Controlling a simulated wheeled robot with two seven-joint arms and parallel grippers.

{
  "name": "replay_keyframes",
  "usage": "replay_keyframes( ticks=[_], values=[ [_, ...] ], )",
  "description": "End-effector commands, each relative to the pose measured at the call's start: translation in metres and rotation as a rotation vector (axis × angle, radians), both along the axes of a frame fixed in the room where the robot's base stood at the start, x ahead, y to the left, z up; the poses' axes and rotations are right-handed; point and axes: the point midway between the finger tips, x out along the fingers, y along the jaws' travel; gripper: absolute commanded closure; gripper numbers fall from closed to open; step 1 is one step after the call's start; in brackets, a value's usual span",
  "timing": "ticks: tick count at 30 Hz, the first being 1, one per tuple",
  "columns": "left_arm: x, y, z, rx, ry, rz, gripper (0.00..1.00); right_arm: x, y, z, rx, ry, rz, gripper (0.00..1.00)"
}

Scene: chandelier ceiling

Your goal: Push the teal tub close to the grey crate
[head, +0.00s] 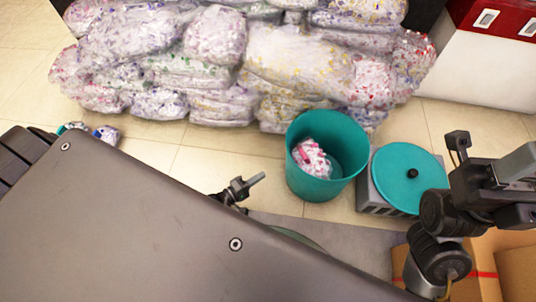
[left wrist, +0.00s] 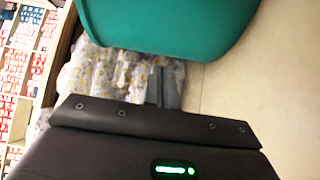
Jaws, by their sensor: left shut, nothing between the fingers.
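The teal tub (head: 300,178) stands upright on the tiled floor, with a pink-and-white packet (head: 312,158) inside. The grey crate (head: 368,196) is just right of it, topped by a round teal lid (head: 408,178); a narrow gap seems to separate tub and crate. My left gripper (head: 254,181) is shut and empty, left of the tub and apart from it in the head view. In the left wrist view the tub (left wrist: 165,25) fills the top, beyond the shut fingers (left wrist: 163,86). My right gripper (head: 458,146) is at the right; its jaw state is unclear.
A large pile of patterned plastic sacks (head: 205,50) lies behind the tub. Cardboard boxes (head: 492,258) are at the lower right, and a white-and-red cabinet (head: 480,65) is at the upper right. Bare floor (head: 205,155) lies left of the tub.

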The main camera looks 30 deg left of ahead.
Motion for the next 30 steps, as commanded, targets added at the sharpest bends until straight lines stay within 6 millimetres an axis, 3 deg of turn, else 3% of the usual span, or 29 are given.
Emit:
replay_keyframes(
  ticks=[3, 10, 16, 19, 20, 23, 26, 27, 29, 30],
  values=[
    [-0.02, 0.01, 0.001, 0.001, 0.003, 0.0, 1.0, 0.001, -0.002, 0.0, 0.001, 0.016, -0.01, 0.5],
    [-0.039, 0.02, 0.0, 0.0, 0.001, -0.001, 1.0, 0.002, -0.004, -0.003, 0.001, 0.029, -0.018, 0.5],
    [-0.038, 0.019, 0.004, 0.008, -0.015, -0.002, 1.0, 0.002, -0.005, -0.003, 0.002, 0.03, -0.02, 0.5],
    [-0.022, 0.01, 0.027, 0.058, -0.106, -0.007, 1.0, 0.002, -0.005, -0.001, 0.002, 0.029, -0.02, 0.5],
    [-0.014, 0.006, 0.039, 0.085, -0.152, -0.007, 1.0, 0.002, -0.005, 0.0, 0.003, 0.028, -0.02, 0.5],
    [0.018, -0.016, 0.102, 0.208, -0.381, 0.01, 1.0, 0.001, -0.006, 0.003, 0.007, 0.026, -0.02, 0.5],
    [0.044, -0.042, 0.197, 0.361, -0.688, 0.085, 1.0, 0.001, -0.007, 0.002, 0.008, 0.038, -0.022, 0.5],
    [0.05, -0.052, 0.241, 0.421, -0.815, 0.137, 1.0, 0.002, -0.007, 0.001, 0.007, 0.049, -0.023, 0.5],
    [0.05, -0.064, 0.308, 0.501, -0.997, 0.236, 1.0, 0.003, -0.007, -0.002, 0.005, 0.064, -0.025, 0.5],
    [0.045, -0.069, 0.352, 0.548, -1.109, 0.316, 1.0, 0.003, -0.008, -0.003, 0.004, 0.072, -0.026, 0.5]
  ],
)
